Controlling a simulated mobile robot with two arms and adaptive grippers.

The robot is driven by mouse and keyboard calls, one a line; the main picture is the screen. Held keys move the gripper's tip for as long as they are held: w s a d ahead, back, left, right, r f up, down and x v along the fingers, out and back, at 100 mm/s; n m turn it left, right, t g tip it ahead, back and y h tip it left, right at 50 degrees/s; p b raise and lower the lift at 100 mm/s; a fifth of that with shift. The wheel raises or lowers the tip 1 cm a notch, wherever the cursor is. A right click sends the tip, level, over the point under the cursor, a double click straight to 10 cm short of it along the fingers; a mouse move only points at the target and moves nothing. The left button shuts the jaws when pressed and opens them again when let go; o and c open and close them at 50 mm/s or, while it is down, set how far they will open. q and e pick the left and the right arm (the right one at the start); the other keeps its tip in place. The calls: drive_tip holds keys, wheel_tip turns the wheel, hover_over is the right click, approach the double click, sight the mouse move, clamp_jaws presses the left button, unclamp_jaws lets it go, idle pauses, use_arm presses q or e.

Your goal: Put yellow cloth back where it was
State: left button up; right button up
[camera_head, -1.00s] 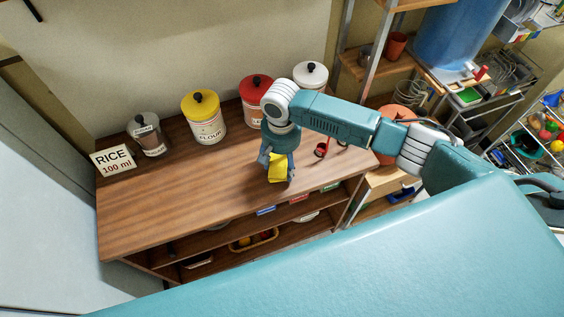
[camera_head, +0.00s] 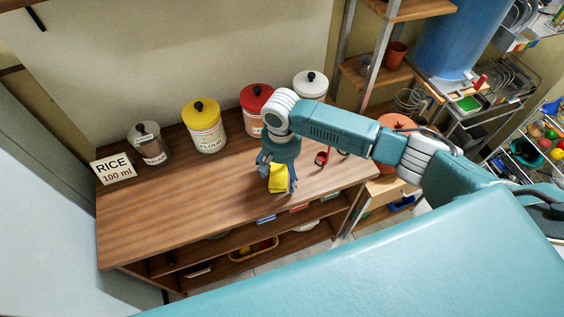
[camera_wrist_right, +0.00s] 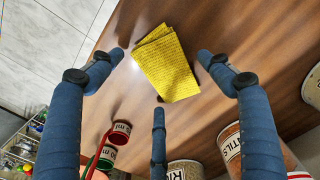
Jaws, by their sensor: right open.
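The yellow cloth (camera_head: 278,181) is folded and lies on the wooden counter top (camera_head: 170,205), towards its front right; the wrist view shows the cloth (camera_wrist_right: 166,63) with bare wood around it. My right gripper (camera_head: 277,176) is right at the cloth in the head view and partly covers it. In the wrist view its blue fingers (camera_wrist_right: 160,72) are spread wide, and the cloth shows beyond and between the tips, not pinched. Whether any fingertip touches it I cannot tell. My left gripper is out of view.
A rice sign (camera_head: 113,167), a sugar jar (camera_head: 151,148), a yellow-lidded flour jar (camera_head: 206,132), a red-lidded jar (camera_head: 256,97) and a white-lidded jar (camera_head: 311,85) line the back.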

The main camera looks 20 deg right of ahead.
sight(282, 175)
wheel_tip(282, 175, up, 11)
drive_tip(key=b, duration=0.2)
drive_tip(key=shift+r, duration=0.2)
